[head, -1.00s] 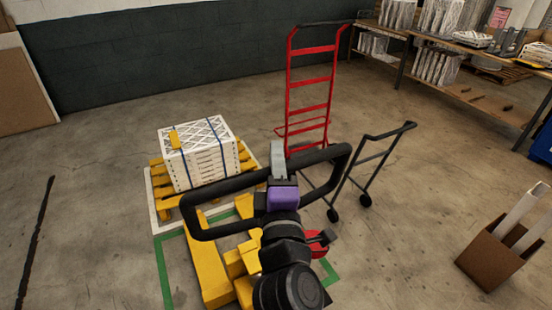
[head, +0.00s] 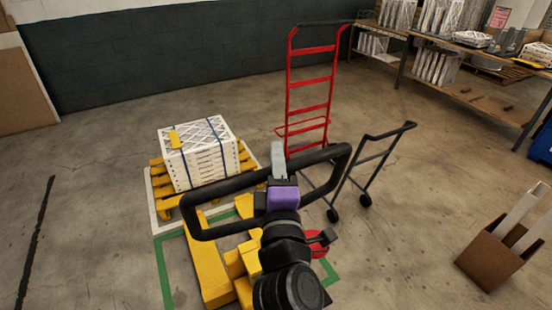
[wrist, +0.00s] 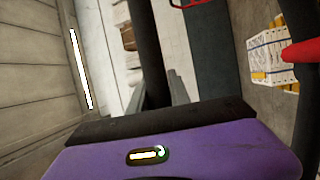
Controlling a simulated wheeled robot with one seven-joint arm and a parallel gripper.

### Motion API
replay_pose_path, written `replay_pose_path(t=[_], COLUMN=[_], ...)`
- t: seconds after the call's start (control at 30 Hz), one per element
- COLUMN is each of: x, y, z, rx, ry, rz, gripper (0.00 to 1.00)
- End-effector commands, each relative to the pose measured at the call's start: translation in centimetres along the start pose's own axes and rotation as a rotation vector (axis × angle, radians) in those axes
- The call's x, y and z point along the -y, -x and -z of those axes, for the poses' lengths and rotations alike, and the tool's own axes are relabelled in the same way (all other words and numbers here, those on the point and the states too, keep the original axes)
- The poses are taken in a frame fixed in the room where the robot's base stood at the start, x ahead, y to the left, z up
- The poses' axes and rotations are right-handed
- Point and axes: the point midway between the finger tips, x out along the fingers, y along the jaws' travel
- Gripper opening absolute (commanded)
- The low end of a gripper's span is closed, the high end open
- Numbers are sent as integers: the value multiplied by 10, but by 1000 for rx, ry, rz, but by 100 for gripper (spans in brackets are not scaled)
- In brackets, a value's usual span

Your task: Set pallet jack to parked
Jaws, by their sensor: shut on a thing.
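The pallet jack (head: 209,272) is yellow, with a large black loop handle (head: 222,185) standing up in front of me. My gripper (head: 278,165) is shut on the far bar of this handle, near its middle. In the wrist view, the dark handle bar (wrist: 148,50) runs between the two grey fingers (wrist: 157,98). My arm hides much of the jack's body. A red round part (head: 325,272) shows low beside my arm; I cannot tell what it belongs to.
Strapped boxed filters (head: 200,153) sit on a yellow pallet (head: 165,200) beyond the handle. A red hand truck (head: 310,80) and a black cart handle (head: 375,150) stand beyond to the right. A cardboard box (head: 490,260) is at right. The floor at left is clear.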

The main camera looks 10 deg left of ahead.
Motion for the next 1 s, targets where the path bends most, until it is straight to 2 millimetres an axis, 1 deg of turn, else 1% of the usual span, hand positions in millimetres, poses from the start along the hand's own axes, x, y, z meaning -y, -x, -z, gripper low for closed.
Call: replay_pose_path(t=[0.03,0.3,0.5,0.7,0.73,0.8,0.83,1.0], x=[2,2,1,0,0,0,0,-1], y=[1,1,9,8,8,8,8,8], z=[0,0,-3,-3,-3,-3,-3,-3], rx=[0,0,1,0,0,0,0,0], ry=[0,0,-1,0,0,0,0,0], rz=[4,5,7,4,4,4,3,2], gripper=[0,0,0,0,27,41,45,45])
